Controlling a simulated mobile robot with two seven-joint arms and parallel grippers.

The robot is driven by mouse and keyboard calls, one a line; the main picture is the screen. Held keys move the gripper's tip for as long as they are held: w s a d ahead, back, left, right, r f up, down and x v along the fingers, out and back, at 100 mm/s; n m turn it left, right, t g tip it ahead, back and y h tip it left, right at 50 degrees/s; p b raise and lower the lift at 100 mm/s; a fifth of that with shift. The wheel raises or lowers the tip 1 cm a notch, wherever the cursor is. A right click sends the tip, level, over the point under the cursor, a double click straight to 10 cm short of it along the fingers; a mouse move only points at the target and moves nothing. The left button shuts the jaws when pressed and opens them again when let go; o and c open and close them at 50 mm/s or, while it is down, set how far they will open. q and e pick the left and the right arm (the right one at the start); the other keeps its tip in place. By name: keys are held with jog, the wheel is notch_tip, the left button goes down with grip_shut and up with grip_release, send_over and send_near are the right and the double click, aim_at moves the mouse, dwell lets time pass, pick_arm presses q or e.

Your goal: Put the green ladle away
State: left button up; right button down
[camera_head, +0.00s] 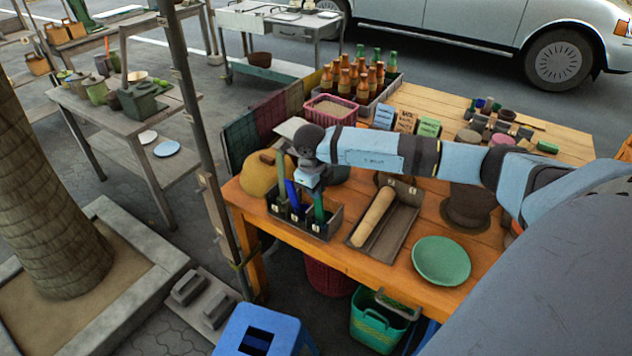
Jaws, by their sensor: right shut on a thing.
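My right gripper (312,186) points down over a dark divided holder (329,233) at the table's front left. It is shut on the green ladle (319,207), whose green handle shows just under the jaws. The ladle's lower end is down at the holder's right compartment; whether it touches the bottom is hidden. A blue handle (292,196) stands to its left in the holder, and another green handle (282,175) stands further left. My left gripper is out of view.
A tray with a rolling pin (374,216) lies right of the holder, then a green plate (441,261). A yellow-brown rounded pot (259,174) stands close on the left. Bottles (352,79) and a pink basket (330,110) stand behind. A pole (191,107) rises at the left.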

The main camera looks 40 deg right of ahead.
dwell(0.4)
jog(key=c, duration=1.1)
grip_release()
